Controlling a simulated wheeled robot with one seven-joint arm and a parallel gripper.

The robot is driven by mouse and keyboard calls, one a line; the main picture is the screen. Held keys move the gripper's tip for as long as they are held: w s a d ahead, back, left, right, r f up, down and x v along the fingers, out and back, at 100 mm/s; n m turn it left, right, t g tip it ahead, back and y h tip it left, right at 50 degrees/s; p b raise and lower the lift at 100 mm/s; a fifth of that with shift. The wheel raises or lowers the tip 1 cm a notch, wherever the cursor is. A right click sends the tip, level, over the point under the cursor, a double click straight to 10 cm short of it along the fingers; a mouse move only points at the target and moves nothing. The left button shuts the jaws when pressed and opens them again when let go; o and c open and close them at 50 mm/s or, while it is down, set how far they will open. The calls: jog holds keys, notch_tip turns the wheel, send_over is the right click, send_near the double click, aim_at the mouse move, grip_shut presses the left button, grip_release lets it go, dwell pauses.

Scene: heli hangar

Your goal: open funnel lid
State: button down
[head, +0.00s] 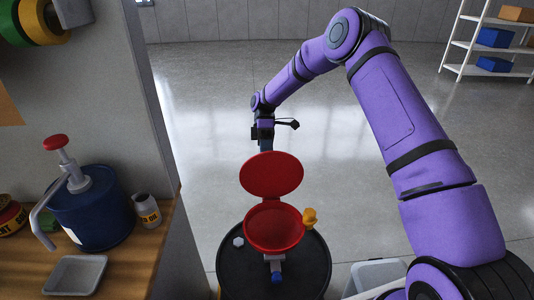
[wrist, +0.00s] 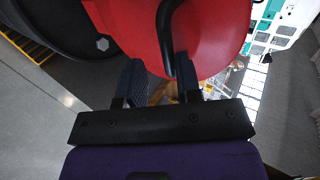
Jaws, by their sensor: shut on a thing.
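The red funnel (head: 274,228) sits on top of a dark drum (head: 232,268). Its round red lid (head: 271,174) stands raised at the funnel's far side, so the bowl is open to view. In the wrist view the lid (wrist: 222,35) fills the upper middle, with a black curved handle (wrist: 165,28) on it. My gripper (wrist: 160,70) has its fingers on either side of the handle's end and is shut on it. In the head view my gripper (head: 265,144) is behind the lid's top edge, with its fingertips mostly hidden.
A yellow fitting (head: 309,217) stands at the funnel's right rim, and a white nut (head: 238,242) lies on the drum top. On the left, a wooden bench (head: 125,275) holds a blue pump container (head: 98,212), a small bottle (head: 147,210) and a tray (head: 76,274).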

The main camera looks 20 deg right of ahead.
jog(key=shift+d+f, duration=0.15)
jog(key=shift+f, duration=0.75)
jog(key=shift+w, duration=0.1)
jog(key=c, duration=1)
grip_release()
jog(key=shift+c, duration=0.2)
jog(key=shift+w+r, duration=0.1)
jog(key=shift+w, duration=0.1)
jog(key=shift+c, duration=0.3)
jog(key=v, duration=1)
jog(key=shift+w+r, duration=0.3)
jog(key=shift+c, duration=0.3)
